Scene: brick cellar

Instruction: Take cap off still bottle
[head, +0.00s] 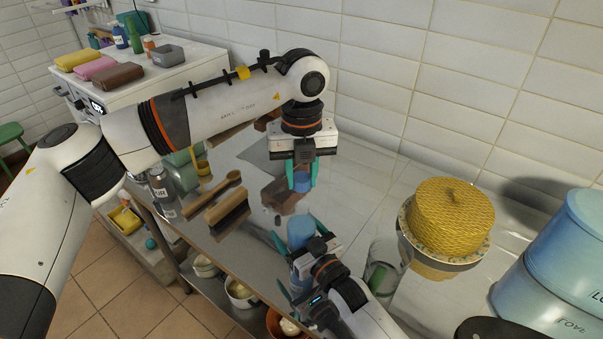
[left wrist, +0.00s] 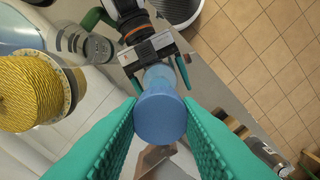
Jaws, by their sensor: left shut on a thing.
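My left gripper (head: 301,178) points down over the metal counter and is shut on a small blue cap (head: 302,183). In the left wrist view the round cap (left wrist: 160,118) sits between the green fingertips. Below it in the head view is the light blue still bottle (head: 300,228), with visible space between cap and bottle. My right gripper (head: 297,230) comes from the lower right, its fingers on both sides of the bottle. These fingers look spread wider than the bottle. The right gripper also shows in the left wrist view (left wrist: 160,80). Part of the bottle is hidden by the right gripper.
A drinking glass (head: 384,266) and a yellow woven round thing (head: 450,214) on a stand are to the right. Blue tins (head: 570,265) stand far right.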

